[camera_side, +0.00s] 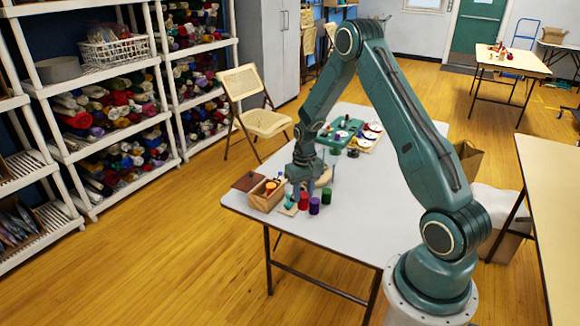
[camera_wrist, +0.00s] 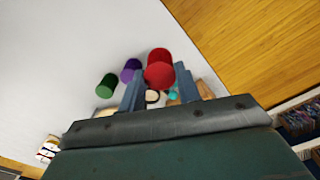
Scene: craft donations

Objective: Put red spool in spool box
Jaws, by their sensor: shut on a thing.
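The red spool (camera_side: 304,201) is at the near left end of the white table. In the wrist view the red spool (camera_wrist: 160,74) is between the fingers of my gripper (camera_wrist: 160,80), which is shut on it. In the side view my gripper (camera_side: 299,192) points down at the spool, just right of the spool box. I cannot tell whether the spool is clear of the table. The spool box (camera_side: 262,204) is an open wooden box with an orange item showing inside.
A purple spool (camera_side: 314,206) and a green spool (camera_side: 326,196) stand close to the right of the red one. A small teal item (camera_side: 289,203) lies between box and spools. A brown flat panel (camera_side: 248,181) lies behind the box. A green tray (camera_side: 340,131) is farther back.

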